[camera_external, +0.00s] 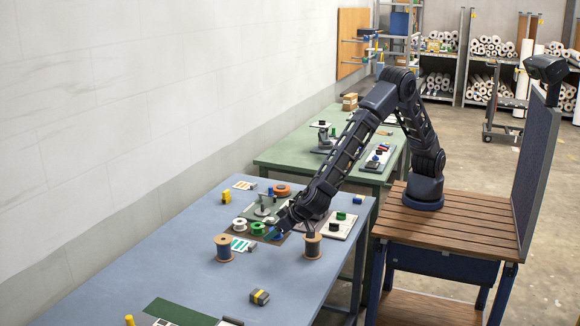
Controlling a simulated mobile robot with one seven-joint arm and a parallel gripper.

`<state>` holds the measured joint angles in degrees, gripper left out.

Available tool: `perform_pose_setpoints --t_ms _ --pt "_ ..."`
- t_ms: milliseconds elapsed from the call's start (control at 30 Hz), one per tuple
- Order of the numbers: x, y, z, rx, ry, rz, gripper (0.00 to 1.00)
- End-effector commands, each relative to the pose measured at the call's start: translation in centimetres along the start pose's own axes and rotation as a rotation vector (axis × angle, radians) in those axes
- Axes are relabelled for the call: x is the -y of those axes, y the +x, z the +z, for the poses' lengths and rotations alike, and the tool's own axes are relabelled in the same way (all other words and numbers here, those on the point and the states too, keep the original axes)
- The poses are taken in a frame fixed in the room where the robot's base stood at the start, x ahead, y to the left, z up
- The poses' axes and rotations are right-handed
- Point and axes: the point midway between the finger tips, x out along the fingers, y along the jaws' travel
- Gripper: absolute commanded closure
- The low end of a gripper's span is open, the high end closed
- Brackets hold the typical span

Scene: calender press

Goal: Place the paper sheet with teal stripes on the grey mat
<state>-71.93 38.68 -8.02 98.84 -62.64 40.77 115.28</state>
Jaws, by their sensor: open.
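A small white paper sheet with teal stripes (242,244) lies on the blue table, just left of my gripper. My gripper (277,235) is open and low over the table, at the end of the arm reaching down from the right. A blue item shows at its fingertips, and I cannot tell whether it is part of the gripper. A dark mat (268,212) lies partly under the spools and the gripper. A light grey board (341,226) lies right of the gripper with small items on it. I cannot tell for sure which of these is the grey mat.
Two wooden spools (223,248) (312,245) stand near the gripper. Green (257,228) and white (239,225) rolls stand beside it. Another striped sheet (245,185) lies farther back. A yellow-black block (260,297) and green sheet (180,313) lie in front. The table's left middle is clear.

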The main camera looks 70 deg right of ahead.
Motion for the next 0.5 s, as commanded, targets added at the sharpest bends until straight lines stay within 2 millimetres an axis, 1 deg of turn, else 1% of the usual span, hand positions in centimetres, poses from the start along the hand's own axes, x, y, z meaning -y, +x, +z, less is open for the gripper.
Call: perform_pose_setpoints --t_ms 300,500 --pt "-0.1 4.2 0.0 0.001 -0.001 0.004 0.33" --pt "-0.1 5.5 0.0 0.001 -0.001 0.002 0.33"
